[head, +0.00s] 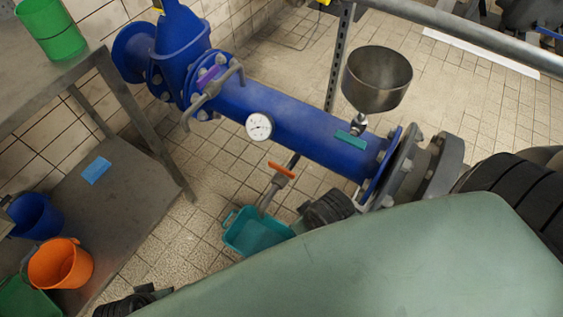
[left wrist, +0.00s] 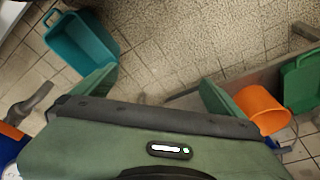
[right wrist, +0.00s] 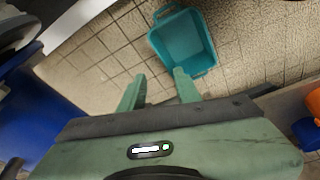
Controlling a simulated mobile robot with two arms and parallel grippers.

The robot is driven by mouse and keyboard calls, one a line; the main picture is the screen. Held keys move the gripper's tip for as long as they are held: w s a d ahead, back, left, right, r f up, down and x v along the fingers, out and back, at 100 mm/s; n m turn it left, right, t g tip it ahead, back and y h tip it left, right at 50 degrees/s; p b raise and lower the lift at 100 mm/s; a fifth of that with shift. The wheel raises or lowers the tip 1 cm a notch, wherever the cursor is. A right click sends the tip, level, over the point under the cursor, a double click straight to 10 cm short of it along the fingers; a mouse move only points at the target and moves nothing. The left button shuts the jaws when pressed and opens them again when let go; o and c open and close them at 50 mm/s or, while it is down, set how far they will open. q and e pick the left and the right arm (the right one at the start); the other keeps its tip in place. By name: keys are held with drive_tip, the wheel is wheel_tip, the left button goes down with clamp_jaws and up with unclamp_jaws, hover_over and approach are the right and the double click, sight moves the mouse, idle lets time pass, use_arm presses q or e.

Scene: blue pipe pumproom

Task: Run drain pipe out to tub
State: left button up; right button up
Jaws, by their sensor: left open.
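The teal tub (head: 262,232) stands on the tiled floor below the blue pipe (head: 300,132). It also shows in the left wrist view (left wrist: 85,45) and the right wrist view (right wrist: 182,42). A grey drain pipe (head: 268,194) hangs below an orange-handled valve (head: 281,170); its lower end appears near the tub's rim in the head view. The pipe also shows at the left wrist view's left edge (left wrist: 30,106). My left gripper (left wrist: 152,85) is open and empty. My right gripper (right wrist: 158,78) is open, its fingers closer together, with floor between them and the tub beyond.
A metal shelf (head: 130,185) at left holds an orange bucket (head: 60,263), a blue bucket (head: 35,215) and a green bucket (head: 48,28). A steel funnel (head: 376,80) stands above the blue pipe. A gauge (head: 259,127) sits on the pipe. Tiled floor beyond the pipe is open.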

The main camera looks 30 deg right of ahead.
use_arm(q)
drive_tip(key=b+v, duration=0.3)
drive_tip(key=v, duration=0.3)
use_arm(e)
drive_tip(key=w+a+r+n+y, duration=0.2)
drive_tip(key=w+a+r+n, duration=0.15)
drive_tip(key=w+a, duration=0.5)
drive_tip(key=g+h, duration=0.2)
drive_tip(key=g, duration=0.1)
hover_over(282, 167)
drive_tip(key=shift+s+a+r+n, duration=0.15)
drive_tip(key=shift+a+n, duration=0.1)
drive_tip(key=shift+d, duration=0.2)
wheel_tip(282, 167, down, 3)
drive_tip(key=shift+f+b, duration=0.15)
drive_tip(key=shift+b, duration=0.6)
wheel_tip(282, 167, down, 4)
drive_tip(key=shift+b, duration=0.7)
drive_tip(key=shift+f, duration=0.15)
use_arm(q)
drive_tip(key=w+d+r+t+h, duration=0.1)
drive_tip(key=w+d+r+t, duration=0.2)
drive_tip(key=w+t, duration=0.3)
drive_tip(key=w, duration=0.4)
